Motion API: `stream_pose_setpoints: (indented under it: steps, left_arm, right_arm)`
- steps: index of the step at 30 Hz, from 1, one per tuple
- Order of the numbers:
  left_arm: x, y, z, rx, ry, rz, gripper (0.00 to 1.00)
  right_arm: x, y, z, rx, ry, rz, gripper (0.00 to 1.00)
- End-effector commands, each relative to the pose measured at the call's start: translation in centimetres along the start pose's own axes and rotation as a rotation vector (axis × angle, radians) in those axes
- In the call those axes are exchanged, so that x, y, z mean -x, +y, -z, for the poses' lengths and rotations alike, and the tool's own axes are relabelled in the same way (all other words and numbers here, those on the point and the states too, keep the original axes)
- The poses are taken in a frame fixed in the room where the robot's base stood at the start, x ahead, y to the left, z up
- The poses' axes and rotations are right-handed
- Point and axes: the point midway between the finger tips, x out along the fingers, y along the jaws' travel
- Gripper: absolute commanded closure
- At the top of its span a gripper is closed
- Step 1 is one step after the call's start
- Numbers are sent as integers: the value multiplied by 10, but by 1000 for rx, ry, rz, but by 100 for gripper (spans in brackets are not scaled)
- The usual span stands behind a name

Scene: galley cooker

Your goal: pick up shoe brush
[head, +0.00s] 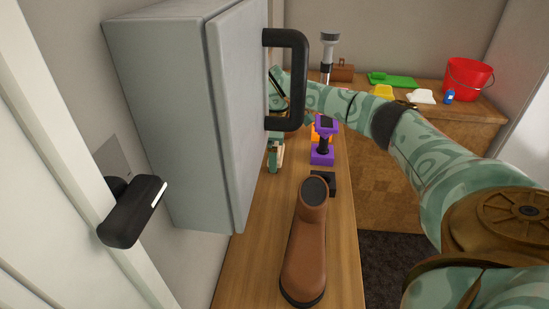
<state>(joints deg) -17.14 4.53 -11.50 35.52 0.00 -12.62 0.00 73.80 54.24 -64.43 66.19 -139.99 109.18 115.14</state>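I cannot surely identify the shoe brush in the head view. A small dark block (325,183) lies on the narrow wooden counter, just behind a brown boot (305,245); it is too small to tell what it is. My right arm reaches in from the right, across and above the counter. Its far end goes behind the black handle of the grey cabinet, so its gripper is mostly hidden and its fingers cannot be made out. My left gripper is not in view.
The grey cabinet (165,110) with a black handle (300,80) stands close on the left. A purple object (323,153) and a teal object (274,155) stand on the counter (341,250). A red bucket (469,78) and a green item (395,80) are on the back surface.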

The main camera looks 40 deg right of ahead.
Motion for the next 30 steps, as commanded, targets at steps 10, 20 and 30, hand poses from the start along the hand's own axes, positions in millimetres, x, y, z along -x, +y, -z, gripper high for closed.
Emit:
stream_pose_setpoints:
  steps: [10,20,30]
  left_arm:
    - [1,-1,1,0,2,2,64]
    - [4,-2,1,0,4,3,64]
    - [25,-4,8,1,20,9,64]
  right_arm:
    - [2,0,0,0,2,-1,34]
    - [9,0,0,0,2,-2,34]
    - [71,0,0,0,6,-5,34]
